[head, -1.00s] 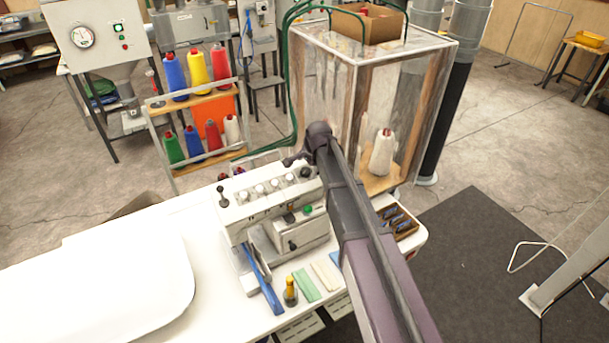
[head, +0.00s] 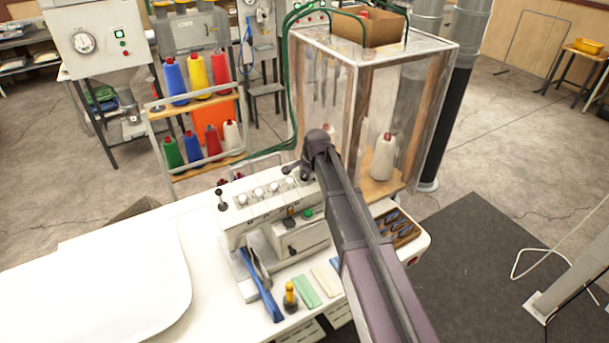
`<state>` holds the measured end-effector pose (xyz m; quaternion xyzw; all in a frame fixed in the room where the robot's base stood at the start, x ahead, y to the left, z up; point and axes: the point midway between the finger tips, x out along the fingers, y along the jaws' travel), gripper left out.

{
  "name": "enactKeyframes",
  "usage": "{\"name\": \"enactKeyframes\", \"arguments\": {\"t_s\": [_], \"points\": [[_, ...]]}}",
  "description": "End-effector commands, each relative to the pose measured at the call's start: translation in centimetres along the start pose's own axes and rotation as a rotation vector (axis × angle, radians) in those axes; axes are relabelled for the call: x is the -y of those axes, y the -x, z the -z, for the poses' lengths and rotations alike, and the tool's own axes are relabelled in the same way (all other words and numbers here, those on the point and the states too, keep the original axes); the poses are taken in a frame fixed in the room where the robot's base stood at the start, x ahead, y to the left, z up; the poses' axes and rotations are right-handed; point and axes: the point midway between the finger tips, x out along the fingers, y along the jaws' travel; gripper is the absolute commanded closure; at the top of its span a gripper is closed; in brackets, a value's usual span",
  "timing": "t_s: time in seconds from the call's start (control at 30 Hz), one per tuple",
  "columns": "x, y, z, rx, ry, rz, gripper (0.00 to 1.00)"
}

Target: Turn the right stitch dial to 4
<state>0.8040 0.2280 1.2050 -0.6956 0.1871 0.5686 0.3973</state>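The white sewing machine (head: 262,212) stands on the white table. A row of several small pale dials (head: 274,188) runs along its upper front. The rightmost pale dial (head: 290,182) in clear view is close to my gripper. The numbers on the dials are too small to read. My gripper (head: 305,173) is at the machine's upper right end, under my dark wrist. It is small and mostly hidden by the wrist, so I cannot tell whether its fingers are open or touch a dial.
A green button (head: 307,213) is on the machine's front. A wooden tray (head: 402,235) stands right of my arm. A clear-walled cabinet (head: 410,110) and a thread rack (head: 195,107) stand behind.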

Motion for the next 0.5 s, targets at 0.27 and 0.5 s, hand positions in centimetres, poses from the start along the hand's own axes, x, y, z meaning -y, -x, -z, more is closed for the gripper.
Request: {"name": "enactKeyframes", "arguments": {"t_s": [0.27,0.5], "points": [[-0.09,0.00,0.01,0.000,0.000,-0.002,0.72],[-0.17,0.00,0.01,0.000,-0.004,-0.004,0.72]]}}
